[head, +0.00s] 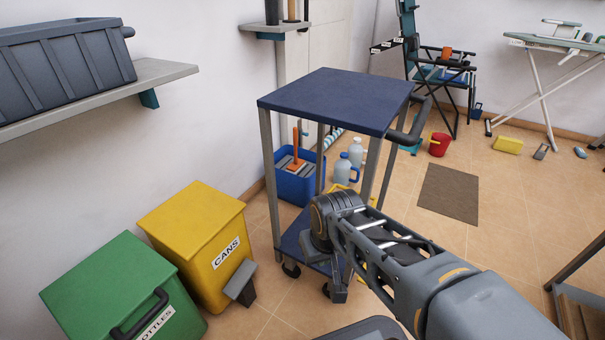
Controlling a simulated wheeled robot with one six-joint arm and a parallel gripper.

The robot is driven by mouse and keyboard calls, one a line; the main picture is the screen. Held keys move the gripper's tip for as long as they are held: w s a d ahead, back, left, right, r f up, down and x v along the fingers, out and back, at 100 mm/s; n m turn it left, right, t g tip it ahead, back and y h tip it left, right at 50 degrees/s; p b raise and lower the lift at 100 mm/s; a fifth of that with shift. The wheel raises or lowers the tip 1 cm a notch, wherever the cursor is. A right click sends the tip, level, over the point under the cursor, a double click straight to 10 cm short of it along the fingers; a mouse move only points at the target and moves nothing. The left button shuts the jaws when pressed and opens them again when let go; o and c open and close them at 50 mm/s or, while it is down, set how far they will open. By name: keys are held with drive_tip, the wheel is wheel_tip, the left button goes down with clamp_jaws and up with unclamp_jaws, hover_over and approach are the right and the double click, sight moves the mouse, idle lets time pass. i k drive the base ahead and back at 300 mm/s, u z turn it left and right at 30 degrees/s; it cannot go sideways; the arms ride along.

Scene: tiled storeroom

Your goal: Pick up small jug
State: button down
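Two pale grey-blue jugs stand on the tiled floor behind the trolley. The nearer jug (345,170) has a blue handle, and the farther jug (357,150) is partly behind it. I cannot tell which is the small jug. My arm reaches in from the lower right, and my gripper (338,291) hangs downward in front of the trolley, well nearer to me than the jugs. Its fingertips are too small and dark to show whether they are open or shut. I see nothing held in it.
The blue-topped trolley (335,100) stands between me and the jugs. A blue bucket (296,184) is left of them. Yellow (195,235) and green (110,290) bins stand at left. A red bucket (439,144) and brown mat (449,193) lie right, with open floor around.

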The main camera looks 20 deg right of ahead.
sight(343, 168)
drive_tip(key=u, duration=0.3)
drive_tip(key=k, duration=0.85)
drive_tip(key=z, duration=0.9)
drive_tip(key=i, duration=0.5)
drive_tip(key=z, duration=0.05)
